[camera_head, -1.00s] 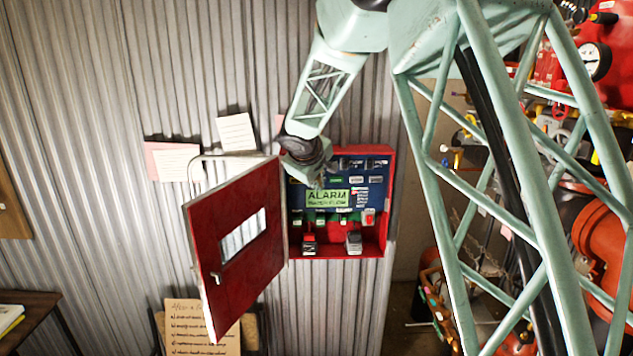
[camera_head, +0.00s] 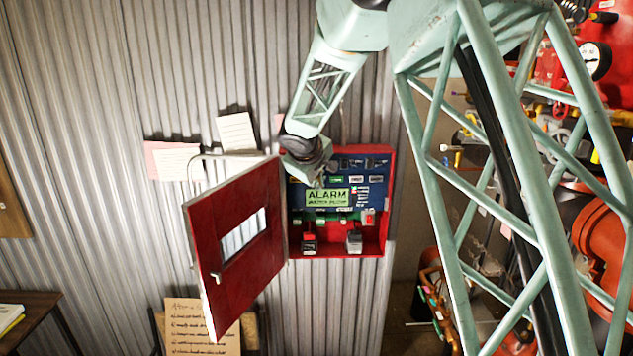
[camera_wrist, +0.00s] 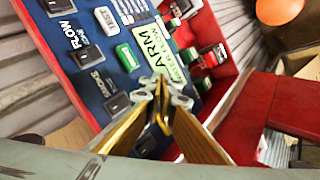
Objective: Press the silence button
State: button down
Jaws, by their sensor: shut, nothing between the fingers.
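The red alarm box (camera_head: 389,200) hangs open on the corrugated wall, with a blue panel (camera_head: 377,193) inside. Its green display (camera_head: 328,198) reads ALARM and a second line. My gripper (camera_head: 319,183) is shut and empty in front of the panel, just above the display. In the wrist view my closed fingertips (camera_wrist: 161,84) point at the panel near the display (camera_wrist: 160,52). A green button (camera_wrist: 127,57), a white button (camera_wrist: 107,20) and black switches (camera_wrist: 116,103) are nearby. I cannot read which button is silence, and I cannot tell whether the fingertips touch the panel.
The red door (camera_head: 236,255) stands swung open to the left of the box. Two small items, one red-topped (camera_head: 309,242) and one grey (camera_head: 354,241), are in the box's lower part. Red pipework and a gauge (camera_head: 596,61) are at right.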

jog(key=shift+w+a, duration=0.1)
jog(key=shift+w, duration=0.85)
dwell(1.7)
jog(key=shift+s, duration=0.25)
jog(key=shift+s+b, duration=0.7)
jog(key=shift+b, duration=0.2)
jog(key=shift+s, duration=0.1)
jog(key=shift+s+d+b, duration=0.15)
jog(key=shift+s+b, duration=0.9)
jog(key=shift+s, duration=0.15)
jog(key=shift+s+d+b, duration=0.15)
jog(key=shift+s+b, duration=0.85)
jog(key=shift+s, duration=0.2)
